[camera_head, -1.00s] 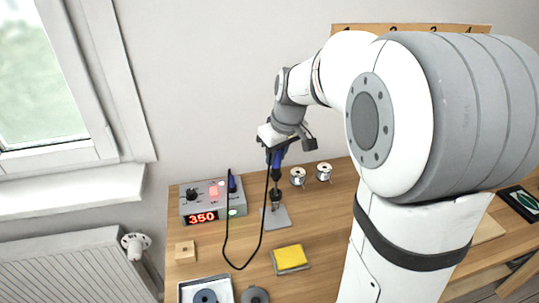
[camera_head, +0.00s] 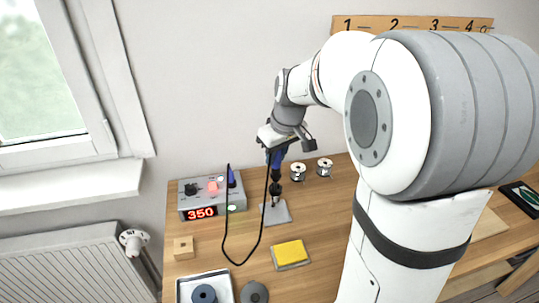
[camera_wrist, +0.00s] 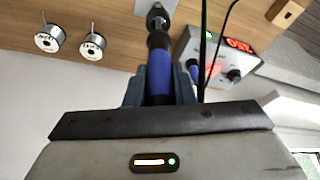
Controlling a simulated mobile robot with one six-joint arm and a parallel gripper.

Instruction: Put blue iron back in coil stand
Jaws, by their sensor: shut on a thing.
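My gripper (camera_head: 277,150) is shut on the blue iron (camera_head: 276,163) above the back of the bench. In the wrist view the blue handle (camera_wrist: 159,75) sits between the fingers, with its dark collar and tip end pointing away from the gripper. The iron points down at the coil stand (camera_head: 277,213), a grey plate with a dark holder on it. In the wrist view the coil stand (camera_wrist: 157,18) shows its metal coil at the iron's end. The iron's tip is hidden, so I cannot tell how deep it sits in the coil.
The soldering station (camera_head: 211,194) with a red 350 display stands left of the stand; a black cable loops in front. Two solder spools (camera_head: 298,171) (camera_head: 324,167) stand to the right. A yellow sponge (camera_head: 290,253) lies in front, and a wooden block (camera_head: 183,248) lies at left.

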